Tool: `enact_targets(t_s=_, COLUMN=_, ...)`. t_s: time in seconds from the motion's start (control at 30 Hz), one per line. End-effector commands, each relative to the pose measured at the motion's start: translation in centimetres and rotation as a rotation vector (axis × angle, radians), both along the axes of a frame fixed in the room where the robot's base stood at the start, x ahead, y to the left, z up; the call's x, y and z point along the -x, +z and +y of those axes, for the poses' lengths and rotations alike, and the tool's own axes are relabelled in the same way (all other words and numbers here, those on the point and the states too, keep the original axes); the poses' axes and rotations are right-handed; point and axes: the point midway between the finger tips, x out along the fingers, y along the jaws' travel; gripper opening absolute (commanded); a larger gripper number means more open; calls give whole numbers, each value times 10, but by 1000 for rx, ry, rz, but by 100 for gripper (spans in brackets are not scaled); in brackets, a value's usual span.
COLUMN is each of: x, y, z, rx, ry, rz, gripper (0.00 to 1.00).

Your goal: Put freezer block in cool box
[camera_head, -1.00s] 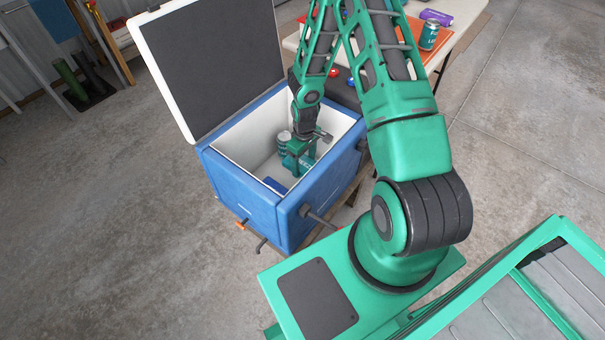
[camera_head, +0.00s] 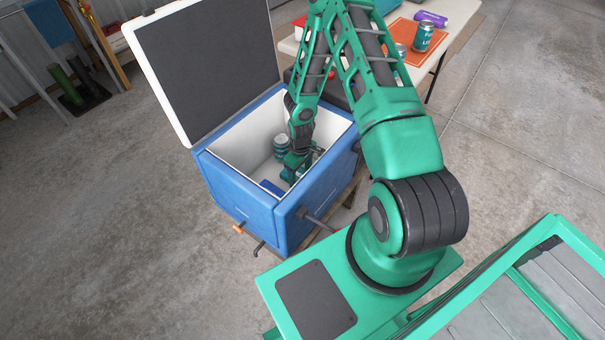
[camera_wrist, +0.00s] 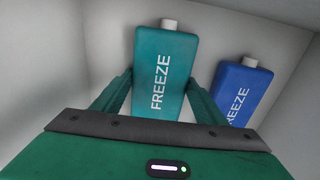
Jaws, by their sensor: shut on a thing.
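The cool box (camera_head: 238,198) is blue with a white inside, and its lid (camera_head: 207,70) stands open. A teal freezer block (camera_wrist: 163,75) marked FREEZE with a white cap lies between my fingers in the wrist view. My gripper (camera_wrist: 160,92) is shut on it. In the head view my gripper (camera_head: 293,166) is down inside the box, which mostly hides the block. A blue freezer block (camera_wrist: 243,92) lies to the right in the wrist view, apart from the teal one; it also shows in the head view (camera_head: 272,187). I cannot tell whether the teal block touches the floor.
A can (camera_head: 281,147) stands inside the box, behind my gripper. The box walls are close around my arm. A table (camera_head: 457,47) at the back holds another can (camera_head: 423,37) on an orange mat, and a purple item (camera_head: 431,18).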

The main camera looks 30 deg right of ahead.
Motion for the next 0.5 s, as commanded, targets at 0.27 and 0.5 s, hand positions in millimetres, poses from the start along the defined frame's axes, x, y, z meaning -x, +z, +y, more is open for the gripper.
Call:
enact_targets(t_s=0.27, x=0, y=0, z=0, rx=0, ry=0, rz=0, gripper=85)
enact_targets(t_s=0.5, x=-1, y=6, z=-1, rx=1, ry=-1, rz=-1, gripper=85)
